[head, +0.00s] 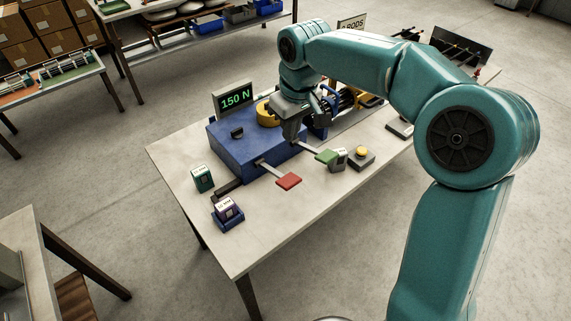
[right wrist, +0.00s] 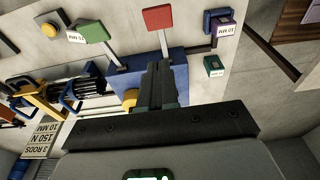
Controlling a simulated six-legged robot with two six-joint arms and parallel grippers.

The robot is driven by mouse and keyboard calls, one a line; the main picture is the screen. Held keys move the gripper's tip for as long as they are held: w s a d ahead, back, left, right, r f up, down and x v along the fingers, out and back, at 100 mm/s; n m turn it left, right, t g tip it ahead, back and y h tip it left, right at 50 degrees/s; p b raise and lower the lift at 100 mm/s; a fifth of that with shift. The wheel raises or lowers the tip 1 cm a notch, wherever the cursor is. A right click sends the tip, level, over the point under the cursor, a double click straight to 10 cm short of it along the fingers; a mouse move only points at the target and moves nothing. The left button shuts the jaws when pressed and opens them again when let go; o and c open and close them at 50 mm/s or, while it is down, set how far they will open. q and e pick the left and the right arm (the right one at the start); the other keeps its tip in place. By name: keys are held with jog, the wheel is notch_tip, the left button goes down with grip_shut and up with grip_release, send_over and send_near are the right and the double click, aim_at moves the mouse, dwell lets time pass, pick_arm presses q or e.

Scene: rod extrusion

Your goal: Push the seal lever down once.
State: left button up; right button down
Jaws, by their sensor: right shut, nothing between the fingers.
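Two levers with flat paddles stick out from the front of a blue machine (head: 228,152) on the table. One paddle is red (head: 289,181), the other green (head: 326,157); I see no label telling which is the seal lever. In the right wrist view the red paddle (right wrist: 158,19) lies beyond the fingertips and the green paddle (right wrist: 96,31) is to its left. My right gripper (head: 293,138) is shut and empty, pointing down over the right part of the machine, behind the paddles and apart from them. My left gripper is not in view.
A display (head: 236,97) reads 150 N. A yellow button (head: 361,152) on a grey box stands right of the green paddle. A dark green block (head: 203,178) and a blue holder (head: 228,222) with a labelled block stand at left. The table front (head: 265,235) is clear.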

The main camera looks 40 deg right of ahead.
jog(key=p, duration=0.1)
send_near(289, 178)
jog(key=f, duration=0.2)
jog(key=w+f, duration=0.1)
jog(key=f, duration=0.2)
jog(key=shift+w+a, duration=0.1)
jog(key=shift+w, duration=0.1)
jog(key=shift+s+f, duration=0.2)
jog(key=shift+f, duration=0.2)
jog(key=shift+f, duration=0.1)
